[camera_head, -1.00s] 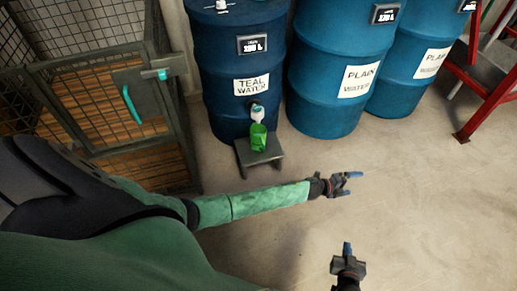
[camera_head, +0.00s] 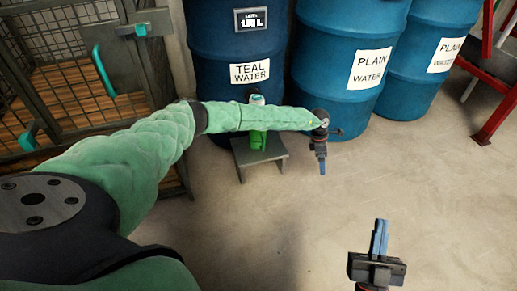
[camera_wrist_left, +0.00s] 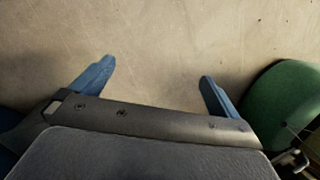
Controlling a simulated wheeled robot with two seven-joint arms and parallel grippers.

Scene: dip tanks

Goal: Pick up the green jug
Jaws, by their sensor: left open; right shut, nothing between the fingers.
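The green jug (camera_head: 257,141) stands on a small grey stand (camera_head: 268,157) under the tap of the teal water barrel. My left forearm crosses in front of it and hides its upper part. My left gripper (camera_head: 320,166) hangs to the right of the jug and stand, apart from both, pointing down. In the left wrist view its two blue fingers (camera_wrist_left: 155,85) are spread, with only bare floor between them. My right gripper (camera_head: 381,238) is shut and empty at the lower right, well away from the jug.
The teal water barrel (camera_head: 232,95) stands behind the jug. Two plain water barrels (camera_head: 345,60) (camera_head: 432,65) are to its right. A wire cage (camera_head: 75,60) with a teal-handled latch is at the left. A red frame (camera_head: 497,110) is at the far right. The floor (camera_head: 300,215) in front is clear.

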